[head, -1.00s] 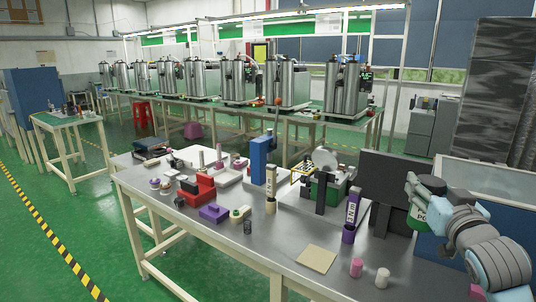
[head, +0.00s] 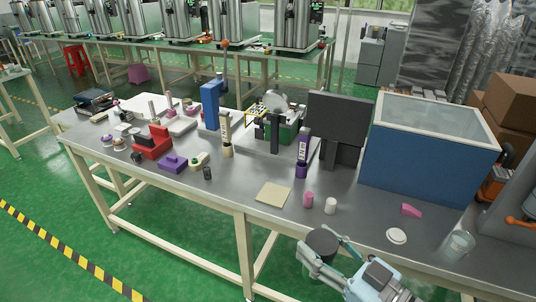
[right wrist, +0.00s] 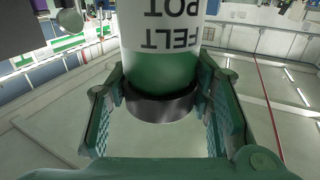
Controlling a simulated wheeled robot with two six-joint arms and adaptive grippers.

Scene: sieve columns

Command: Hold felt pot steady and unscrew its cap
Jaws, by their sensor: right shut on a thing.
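The felt pot (right wrist: 162,45) fills the upper middle of the right wrist view. It is green with a white label reading "FELT POT" upside down there, and a dark ring-like cap (right wrist: 162,106) on the end lower in that view. My right gripper (right wrist: 168,95) has its green fingers on both sides of the pot and is shut on it. In the head view the right gripper (head: 328,255) is at the bottom centre, in front of the bench edge. The pot's dark round end (head: 323,241) shows between its fingers. My left gripper is not in view.
The metal bench (head: 235,185) carries a beige square mat (head: 273,194), pink (head: 308,200) and white (head: 330,206) cylinders, a dark screen (head: 339,122) and a blue bin (head: 425,155). A clear glass (head: 458,245) stands at the right. Open green floor lies in front.

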